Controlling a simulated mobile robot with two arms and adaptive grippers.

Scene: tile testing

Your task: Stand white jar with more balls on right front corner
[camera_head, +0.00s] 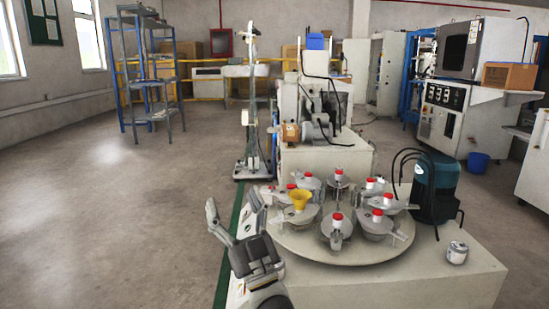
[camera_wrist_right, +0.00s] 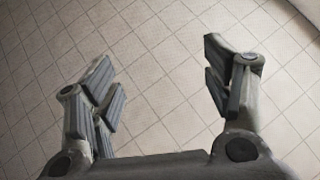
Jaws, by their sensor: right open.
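A small white-grey jar (camera_head: 457,253) stands upright near the right front corner of the pale table (camera_head: 400,290); its contents cannot be seen. A round turntable (camera_head: 335,250) on the same table carries several grey vessels with red caps and a yellow funnel (camera_head: 300,198). I cannot tell any balls in them. My right gripper (camera_head: 233,208) is open and empty at the table's left front, well apart from the jar. In the right wrist view, its spread fingers (camera_wrist_right: 160,75) have only tiled floor between them. My left gripper is not in view.
A machine (camera_head: 310,120) stands behind the turntable. A blue bin (camera_head: 478,162) is on the floor at right.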

